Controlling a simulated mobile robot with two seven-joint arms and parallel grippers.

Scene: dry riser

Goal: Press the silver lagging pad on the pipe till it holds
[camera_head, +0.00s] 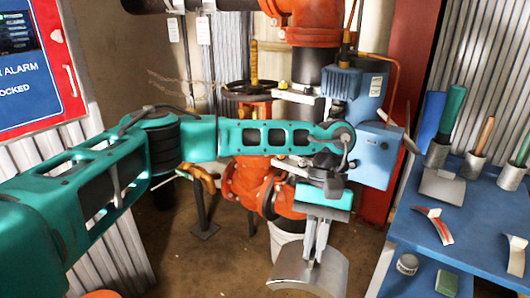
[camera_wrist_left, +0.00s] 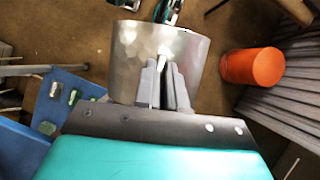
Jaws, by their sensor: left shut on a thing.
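The silver lagging pad (camera_head: 310,272) is a curved, shiny sheet held low in front of the pipework, clear of the floor. My left gripper (camera_head: 316,246) points down and is shut on its upper edge. In the left wrist view the pad (camera_wrist_left: 193,60) stands across the fingertips of the gripper (camera_wrist_left: 168,72), with its bright face showing. The orange-red flanged pipe (camera_head: 246,183) is behind my left arm, which hides part of it. The pad is apart from the pipe. My right gripper is not in view.
A blue bench (camera_head: 446,235) stands at the right with metal cups, tools and small curved pieces. A blue box unit (camera_head: 371,155) is on the pipework. A white bucket (camera_head: 283,240) is below the pipe.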

